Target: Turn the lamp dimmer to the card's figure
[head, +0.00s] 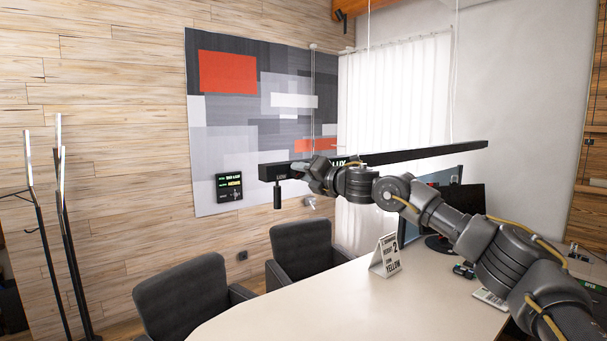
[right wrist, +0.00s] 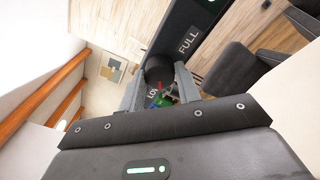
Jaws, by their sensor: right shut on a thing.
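My right gripper (head: 306,173) is at the bar's left end. In the right wrist view, my right gripper (right wrist: 160,88) is shut on a round black dimmer knob (right wrist: 160,68). "FULL" shows beyond the knob and "LOW" between the fingers. A white card (head: 386,256) stands on the table; a large "2" and "YELLOW" are readable, the smaller print is uncertain. My left gripper is out of view.
Dark chairs (head: 303,250) stand by the pale table (head: 290,308). A monitor (head: 440,190) is behind my right arm.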

